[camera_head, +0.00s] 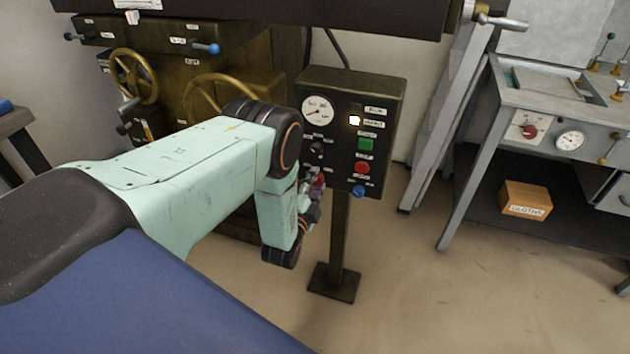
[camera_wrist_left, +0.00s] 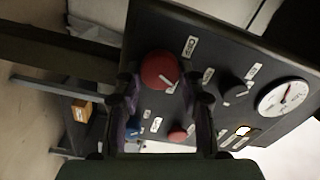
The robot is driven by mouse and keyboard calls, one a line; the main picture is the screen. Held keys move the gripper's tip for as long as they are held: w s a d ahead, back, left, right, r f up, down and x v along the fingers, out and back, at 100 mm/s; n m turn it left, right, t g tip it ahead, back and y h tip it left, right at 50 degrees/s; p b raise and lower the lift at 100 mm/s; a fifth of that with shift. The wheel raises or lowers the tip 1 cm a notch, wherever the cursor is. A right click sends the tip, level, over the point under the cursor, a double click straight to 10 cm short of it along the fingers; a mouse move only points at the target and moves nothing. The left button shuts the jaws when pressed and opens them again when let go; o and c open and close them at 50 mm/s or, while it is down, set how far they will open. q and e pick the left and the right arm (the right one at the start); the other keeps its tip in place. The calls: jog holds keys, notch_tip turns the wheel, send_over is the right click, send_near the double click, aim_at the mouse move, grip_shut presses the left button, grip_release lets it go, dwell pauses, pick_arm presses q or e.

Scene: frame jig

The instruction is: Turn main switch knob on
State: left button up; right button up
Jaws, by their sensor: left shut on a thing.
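The main switch knob is a round red knob (camera_wrist_left: 160,70) with a white pointer mark, low on the dark control panel (camera_head: 337,89). In the left wrist view it sits between the two fingers of my left gripper (camera_wrist_left: 162,88), which is shut on it. The pointer mark lies at a slant in that view. In the head view my left gripper (camera_head: 312,192) is at the panel's lower left corner, and only a bit of red shows beside the fingers. My right gripper is in neither view.
The panel also bears a dial gauge (camera_head: 317,110), a lit lamp (camera_head: 354,120), a green button (camera_head: 365,144), a red button (camera_head: 362,167) and a blue knob (camera_head: 358,191). Handwheels (camera_head: 134,77) stand left. A grey bench (camera_head: 548,104) stands right, with open floor between.

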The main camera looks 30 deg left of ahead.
pick_arm(q)
jog(key=shift+s+f+m, duration=0.1)
jog(key=shift+f+m, duration=0.05)
jog(key=shift+m, duration=1.55)
jog(key=o, duration=1.2)
jog(key=shift+c, duration=0.2)
jog(key=v, duration=1.2)
jog(key=shift+d, duration=0.1)
